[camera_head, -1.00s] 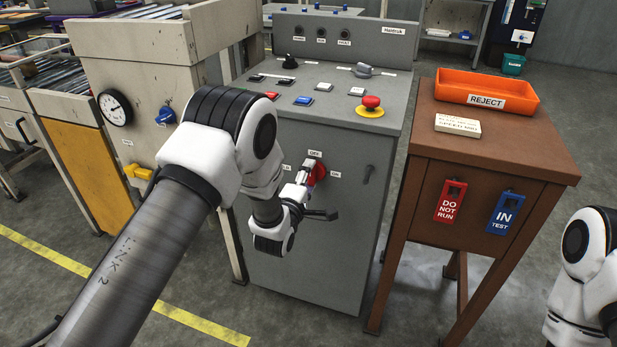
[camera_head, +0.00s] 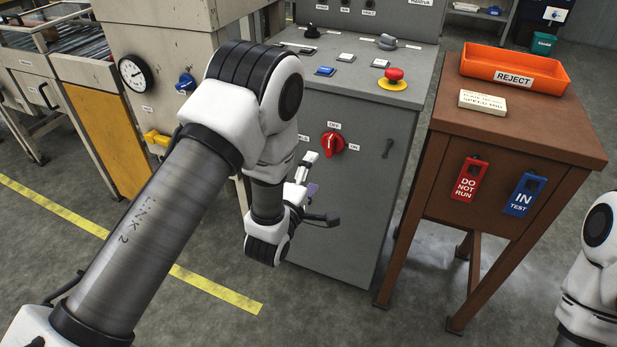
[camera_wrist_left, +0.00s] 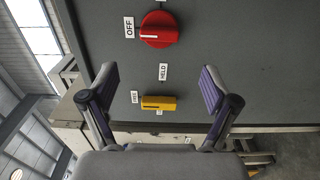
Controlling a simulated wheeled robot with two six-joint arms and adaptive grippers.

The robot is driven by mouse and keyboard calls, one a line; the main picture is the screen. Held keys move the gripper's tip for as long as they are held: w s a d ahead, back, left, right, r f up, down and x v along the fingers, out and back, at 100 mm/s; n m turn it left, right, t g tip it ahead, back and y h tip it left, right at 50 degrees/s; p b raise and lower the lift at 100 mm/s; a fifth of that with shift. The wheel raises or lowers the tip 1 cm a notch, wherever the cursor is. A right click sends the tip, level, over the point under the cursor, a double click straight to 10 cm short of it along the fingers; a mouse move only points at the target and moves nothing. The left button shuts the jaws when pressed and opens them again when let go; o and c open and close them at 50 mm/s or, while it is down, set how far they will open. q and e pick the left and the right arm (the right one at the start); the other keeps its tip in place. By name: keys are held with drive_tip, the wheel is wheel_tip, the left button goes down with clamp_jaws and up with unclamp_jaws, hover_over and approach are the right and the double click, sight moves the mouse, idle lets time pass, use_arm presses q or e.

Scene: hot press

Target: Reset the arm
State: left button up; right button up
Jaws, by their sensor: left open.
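My left arm comes in from the left in the head view. Its gripper (camera_head: 306,182) is in front of the grey control cabinet (camera_head: 352,210), low and left of the red rotary switch (camera_head: 333,144). The red switch (camera_wrist_left: 159,29) sits beyond the fingertips there, beside an OFF label, and is not touched. Part of my right arm (camera_head: 590,270) shows at the right edge; its gripper is out of view.
A brown stand (camera_head: 500,137) with an orange REJECT tray (camera_head: 514,69) and hanging red (camera_head: 468,180) and blue (camera_head: 524,194) tags stands right of the cabinet. A red emergency button (camera_head: 393,76) is on the cabinet top. A yellow handle (camera_wrist_left: 158,103) shows in the wrist view. Floor is open in front.

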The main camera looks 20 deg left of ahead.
use_arm(q)
drive_tip(key=shift+s, duration=1.05)
drive_tip(key=s+a+f+m+g, duration=0.2)
drive_tip(key=s+f+m+g, duration=0.2)
drive_tip(key=s+f+g, duration=0.55)
drive_tip(key=s+a+f+m+g, duration=0.2)
drive_tip(key=s+f+m+g, duration=0.25)
drive_tip(key=s+f, duration=1.05)
drive_tip(key=s+f+m+g, duration=0.1)
drive_tip(key=s+m+g, duration=0.3)
drive_tip(key=s+m, duration=0.35)
wheel_tip(320, 180, up, 19)
drive_tip(key=s+m+p, duration=0.1)
drive_tip(key=p, duration=1.7)
drive_tip(key=shift+d+f+y+p, duration=0.15)
drive_tip(key=shift+y+p, duration=0.15)
drive_tip(key=shift+p, duration=0.05)
